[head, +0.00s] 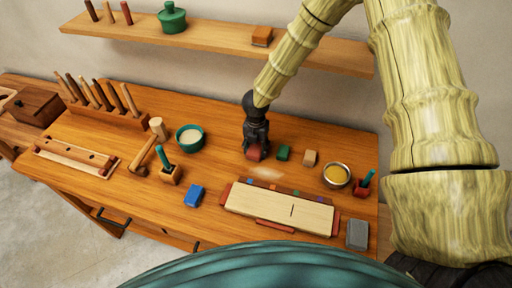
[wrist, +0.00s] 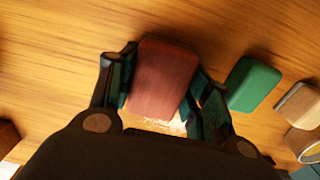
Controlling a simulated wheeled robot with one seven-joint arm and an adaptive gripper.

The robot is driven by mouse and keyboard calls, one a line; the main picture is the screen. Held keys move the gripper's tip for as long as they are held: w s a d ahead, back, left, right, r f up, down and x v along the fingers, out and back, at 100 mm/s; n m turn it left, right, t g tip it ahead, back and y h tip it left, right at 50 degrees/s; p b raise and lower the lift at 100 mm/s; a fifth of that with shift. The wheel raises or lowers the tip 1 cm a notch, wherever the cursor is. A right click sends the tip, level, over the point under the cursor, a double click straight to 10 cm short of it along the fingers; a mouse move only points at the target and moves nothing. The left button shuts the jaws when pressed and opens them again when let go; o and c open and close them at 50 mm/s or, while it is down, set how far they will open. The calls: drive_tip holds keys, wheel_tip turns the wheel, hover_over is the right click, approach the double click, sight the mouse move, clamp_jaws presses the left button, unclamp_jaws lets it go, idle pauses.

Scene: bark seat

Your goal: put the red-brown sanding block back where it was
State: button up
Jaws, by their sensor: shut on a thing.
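The red-brown sanding block (wrist: 163,82) is between the two fingers of my gripper (wrist: 163,95) in the wrist view. The fingers are shut on its sides. In the head view my gripper (head: 255,146) points down over the middle of the workbench, with the red-brown block (head: 254,153) at its tips. The block is at or just above the bench top; I cannot tell if it touches. A pale dusty patch (head: 266,173) lies on the wood just in front of it.
A green block (head: 283,153) and a tan block (head: 309,158) stand close to the right. A bowl of yellow stuff (head: 336,175) is farther right. A pale board (head: 280,207), a blue block (head: 194,195) and a grey block (head: 357,234) lie nearer. A green bowl (head: 190,138) is left.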

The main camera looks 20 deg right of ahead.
sight(256, 147)
drive_tip(key=shift+f, duration=0.15)
drive_tip(key=o, duration=1)
drive_tip(key=shift+o, duration=0.2)
wheel_tip(256, 147, up, 12)
drive_tip(key=b, duration=0.3)
